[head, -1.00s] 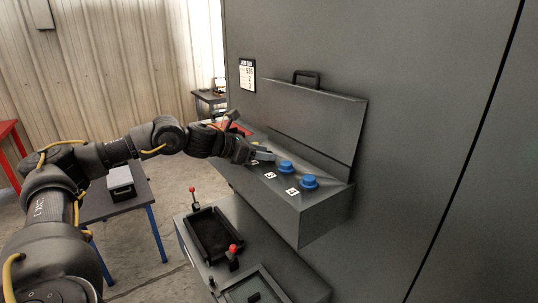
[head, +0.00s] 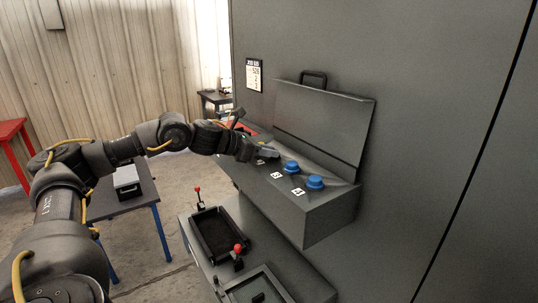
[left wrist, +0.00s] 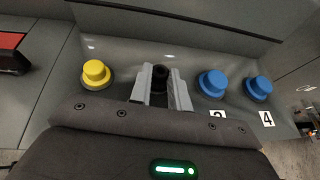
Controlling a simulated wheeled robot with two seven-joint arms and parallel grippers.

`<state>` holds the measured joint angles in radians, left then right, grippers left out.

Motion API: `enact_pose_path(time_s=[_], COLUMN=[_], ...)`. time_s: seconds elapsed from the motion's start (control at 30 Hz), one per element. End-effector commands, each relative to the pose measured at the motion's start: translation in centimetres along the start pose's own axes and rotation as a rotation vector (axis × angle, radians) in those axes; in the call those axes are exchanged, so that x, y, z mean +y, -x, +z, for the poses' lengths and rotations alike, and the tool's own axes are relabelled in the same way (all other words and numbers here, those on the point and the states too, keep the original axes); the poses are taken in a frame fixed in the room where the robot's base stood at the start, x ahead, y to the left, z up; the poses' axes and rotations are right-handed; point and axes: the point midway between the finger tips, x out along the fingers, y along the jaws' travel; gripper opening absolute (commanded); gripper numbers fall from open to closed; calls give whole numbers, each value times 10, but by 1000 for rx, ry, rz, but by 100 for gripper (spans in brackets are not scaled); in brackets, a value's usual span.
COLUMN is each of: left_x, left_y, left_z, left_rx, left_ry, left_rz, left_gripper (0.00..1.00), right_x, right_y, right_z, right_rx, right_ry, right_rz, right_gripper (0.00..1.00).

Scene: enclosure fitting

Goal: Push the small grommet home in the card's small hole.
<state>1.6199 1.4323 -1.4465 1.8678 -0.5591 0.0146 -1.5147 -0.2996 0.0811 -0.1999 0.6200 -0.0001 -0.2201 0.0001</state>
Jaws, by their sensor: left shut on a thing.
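My left gripper (head: 268,151) is over the sloped top of a grey box on the wall. In the left wrist view its two grey fingers (left wrist: 160,84) are shut on a dark round piece (left wrist: 158,76), which looks like the small grommet. The fingers stand between a yellow cap (left wrist: 96,73) and a blue cap (left wrist: 213,83). I cannot tell whether the piece is in a hole, as the fingers and gripper body hide its base. A posted card (head: 254,75) hangs on the wall; its print is too small to read. My right gripper is not in view.
The box's raised lid (head: 322,120) stands behind the row. Another blue cap (head: 315,183) sits at label 4. A red part (left wrist: 10,50) lies left of the row. Below are a black tray (head: 219,232) and red-knobbed levers (head: 238,248).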

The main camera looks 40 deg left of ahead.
Motion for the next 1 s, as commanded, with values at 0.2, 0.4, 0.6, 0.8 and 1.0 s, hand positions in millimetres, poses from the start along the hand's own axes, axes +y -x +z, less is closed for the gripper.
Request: enact_pose_path(time_s=[0.2,0.4,0.6,0.8,1.0], left_x=[0,-24,-53,-74,-84], left_y=[8,55,101,134,148], left_z=[22,53,65,70,72], left_rx=[-7,-11,-8,-6,-4], left_ry=[-2,-6,-6,-3,-1], left_rz=[1,1,1,2,1], left_gripper=[0,0,0,0,0], right_x=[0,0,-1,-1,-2], right_y=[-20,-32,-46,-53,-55], right_z=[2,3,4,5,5], right_rx=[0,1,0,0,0], right_ry=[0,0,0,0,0], right_rz=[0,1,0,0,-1], right_gripper=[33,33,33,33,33])
